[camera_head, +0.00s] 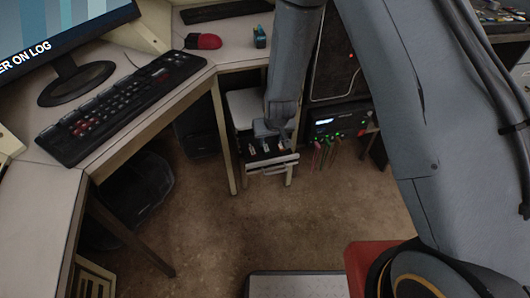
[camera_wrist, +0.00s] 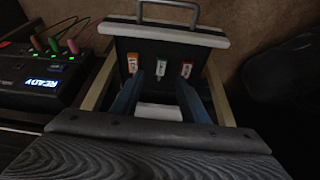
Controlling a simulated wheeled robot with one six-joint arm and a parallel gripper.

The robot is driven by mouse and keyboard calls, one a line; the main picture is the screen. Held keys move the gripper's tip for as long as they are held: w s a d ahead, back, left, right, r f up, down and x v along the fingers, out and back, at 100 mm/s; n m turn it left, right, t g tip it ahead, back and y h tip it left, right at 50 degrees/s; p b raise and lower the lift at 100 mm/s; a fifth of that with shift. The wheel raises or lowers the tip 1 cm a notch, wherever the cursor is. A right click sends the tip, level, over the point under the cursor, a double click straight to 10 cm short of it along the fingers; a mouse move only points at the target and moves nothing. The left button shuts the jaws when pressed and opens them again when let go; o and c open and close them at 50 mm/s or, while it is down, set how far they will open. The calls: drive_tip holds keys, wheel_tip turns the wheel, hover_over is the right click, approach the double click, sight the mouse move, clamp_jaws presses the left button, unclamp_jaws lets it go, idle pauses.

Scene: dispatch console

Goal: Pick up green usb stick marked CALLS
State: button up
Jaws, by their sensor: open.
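An open drawer (camera_wrist: 216,42) shows in the wrist view, with three small usb sticks lying in a row on its dark floor. The middle stick (camera_wrist: 160,69) is pale with what looks like green. An orange and white stick (camera_wrist: 133,62) lies to its left and a red and white one (camera_wrist: 186,69) to its right. Their lettering is too small to read. My gripper (camera_wrist: 160,84) is open and empty, its two blue fingers on either side of the middle stick's line. In the head view my gripper (camera_head: 272,128) is just above the drawer (camera_head: 271,162).
The desk (camera_head: 60,190), with a keyboard (camera_head: 120,105) and red mouse (camera_head: 203,41), is at left. Brown floor (camera_head: 230,225) in front is clear.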

sight(266, 148)
drive_tip(key=x, duration=0.4)
drive_tip(key=b+x, duration=0.1)
drive_tip(key=x, duration=0.2)
drive_tip(key=shift+w+a+f, duration=0.25)
drive_tip(key=shift+w+f, duration=0.05)
drive_tip(key=shift+r, duration=0.1)
clamp_jaws()
